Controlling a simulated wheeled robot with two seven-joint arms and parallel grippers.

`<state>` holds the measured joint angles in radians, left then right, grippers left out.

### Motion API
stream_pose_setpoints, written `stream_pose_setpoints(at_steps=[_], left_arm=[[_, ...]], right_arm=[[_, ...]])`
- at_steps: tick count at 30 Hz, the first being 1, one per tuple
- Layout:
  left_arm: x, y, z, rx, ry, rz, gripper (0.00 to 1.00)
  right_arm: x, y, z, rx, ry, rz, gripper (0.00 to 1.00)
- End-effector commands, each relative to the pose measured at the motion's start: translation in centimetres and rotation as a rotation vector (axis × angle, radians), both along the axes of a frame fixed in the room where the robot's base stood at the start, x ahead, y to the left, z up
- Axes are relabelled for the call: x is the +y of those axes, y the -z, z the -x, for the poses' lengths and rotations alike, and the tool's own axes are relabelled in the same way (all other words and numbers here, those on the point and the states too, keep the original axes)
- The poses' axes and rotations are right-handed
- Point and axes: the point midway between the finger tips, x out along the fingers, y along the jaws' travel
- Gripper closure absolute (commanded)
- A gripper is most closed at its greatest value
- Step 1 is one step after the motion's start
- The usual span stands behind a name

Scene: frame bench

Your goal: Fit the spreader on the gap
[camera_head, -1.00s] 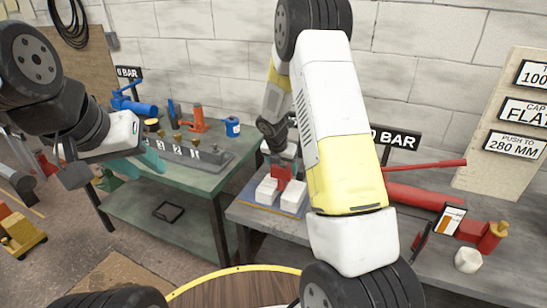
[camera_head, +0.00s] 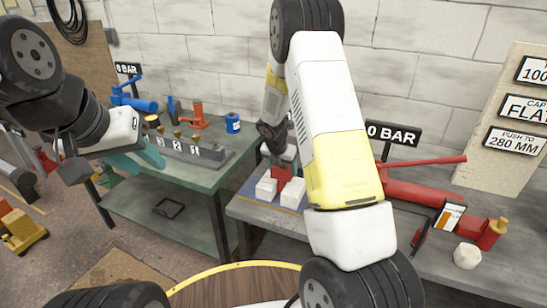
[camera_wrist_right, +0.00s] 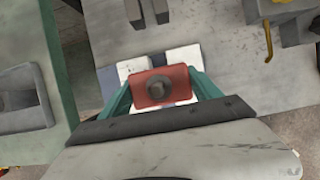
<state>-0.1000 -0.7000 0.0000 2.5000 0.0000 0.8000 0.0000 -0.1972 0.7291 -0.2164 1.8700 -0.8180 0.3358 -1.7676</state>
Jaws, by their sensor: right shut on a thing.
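My right gripper (camera_wrist_right: 162,95) has its teal fingers shut on a red block with a round grey stud, the spreader (camera_wrist_right: 150,76). In the head view the spreader (camera_head: 281,177) shows behind two white blocks (camera_head: 266,189) (camera_head: 292,193), partly hidden by them. The white blocks stand side by side on a blue mat (camera_head: 248,189) with a narrow gap between them. In the wrist view the spreader overlaps the gap; whether it touches the blocks is unclear. My left gripper (camera_head: 140,160) hangs by the green bench at left, its finger spacing unclear.
A red hand pump (camera_head: 425,195) lies on the grey bench at right, with a white lump (camera_head: 467,256) in front. The green bench (camera_head: 205,180) carries a grey numbered block (camera_head: 190,150), a blue can (camera_head: 232,122) and red and blue tools. Sign boards stand at far right.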

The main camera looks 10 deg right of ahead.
Motion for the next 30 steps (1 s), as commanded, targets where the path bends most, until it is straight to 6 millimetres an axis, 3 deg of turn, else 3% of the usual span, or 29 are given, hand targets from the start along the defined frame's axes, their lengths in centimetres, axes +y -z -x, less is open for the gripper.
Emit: stream_pose_setpoints(at_steps=[30], left_arm=[[0.0, 0.0, 0.0, 0.0, 0.0, 0.0, 0.64]], right_arm=[[0.0, 2.1, -0.1, -0.003, 0.001, 0.001, 1.0]])
